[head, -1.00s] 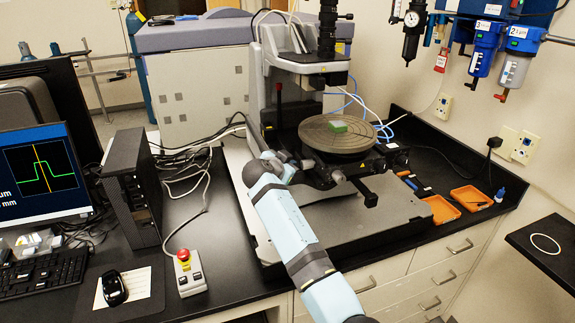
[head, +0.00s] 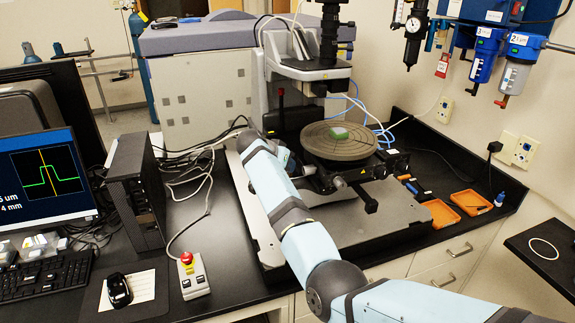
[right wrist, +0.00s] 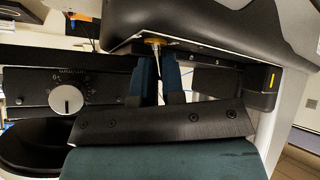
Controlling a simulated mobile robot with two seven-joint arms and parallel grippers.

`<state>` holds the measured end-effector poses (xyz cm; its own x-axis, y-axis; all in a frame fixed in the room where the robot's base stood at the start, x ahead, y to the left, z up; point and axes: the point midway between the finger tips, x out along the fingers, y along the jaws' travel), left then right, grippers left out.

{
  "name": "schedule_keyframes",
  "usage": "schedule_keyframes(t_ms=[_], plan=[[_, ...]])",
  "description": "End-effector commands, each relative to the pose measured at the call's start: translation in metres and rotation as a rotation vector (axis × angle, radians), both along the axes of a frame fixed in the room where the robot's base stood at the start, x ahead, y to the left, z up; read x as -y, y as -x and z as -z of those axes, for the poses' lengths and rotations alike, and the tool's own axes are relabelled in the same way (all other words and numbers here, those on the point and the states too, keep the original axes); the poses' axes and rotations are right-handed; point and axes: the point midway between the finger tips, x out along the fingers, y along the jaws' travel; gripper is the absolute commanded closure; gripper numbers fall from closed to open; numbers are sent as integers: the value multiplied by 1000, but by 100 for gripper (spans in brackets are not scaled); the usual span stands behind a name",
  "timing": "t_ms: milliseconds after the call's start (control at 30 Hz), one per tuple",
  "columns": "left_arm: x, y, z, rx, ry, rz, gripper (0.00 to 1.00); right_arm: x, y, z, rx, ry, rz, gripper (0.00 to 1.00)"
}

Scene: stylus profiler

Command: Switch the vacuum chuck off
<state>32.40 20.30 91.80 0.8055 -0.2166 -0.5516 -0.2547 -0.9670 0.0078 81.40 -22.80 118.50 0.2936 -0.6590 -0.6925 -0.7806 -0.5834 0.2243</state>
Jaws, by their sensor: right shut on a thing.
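In the right wrist view, my right gripper (right wrist: 159,68) is shut on a slim pale lever (right wrist: 157,61), just below a brass-coloured round collar (right wrist: 155,42). The collar lies under a dark overhanging housing. Which way the lever is thrown I cannot tell. My left gripper is not in view.
A panel with a white dial (right wrist: 67,99) is left of the fingers in the right wrist view. In the head view, a control box with a red button (head: 187,258) stands on the bench. Orange trays (head: 471,203) lie to the right. The microscope column rises behind the chuck.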

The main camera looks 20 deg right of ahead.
Motion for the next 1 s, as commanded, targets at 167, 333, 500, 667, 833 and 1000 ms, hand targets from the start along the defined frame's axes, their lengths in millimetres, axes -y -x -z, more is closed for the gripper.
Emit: schedule_keyframes(t_ms=[167, 333, 500, 667, 833, 1000], plan=[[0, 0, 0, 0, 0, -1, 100, 1, -3, 0, -89, 5, 1, 100], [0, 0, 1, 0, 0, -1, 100, 1, -5, 1, -138, 6, 1, 100], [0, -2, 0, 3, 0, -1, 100, 1, -5, 1, -158, 7, 0, 100], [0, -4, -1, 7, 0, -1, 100, 1, -5, 1, -161, 7, 1, 100], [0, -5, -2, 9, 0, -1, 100, 1, -5, 1, -160, 7, 1, 100], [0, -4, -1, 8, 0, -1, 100, 1, -5, 1, -160, 7, 2, 80]])
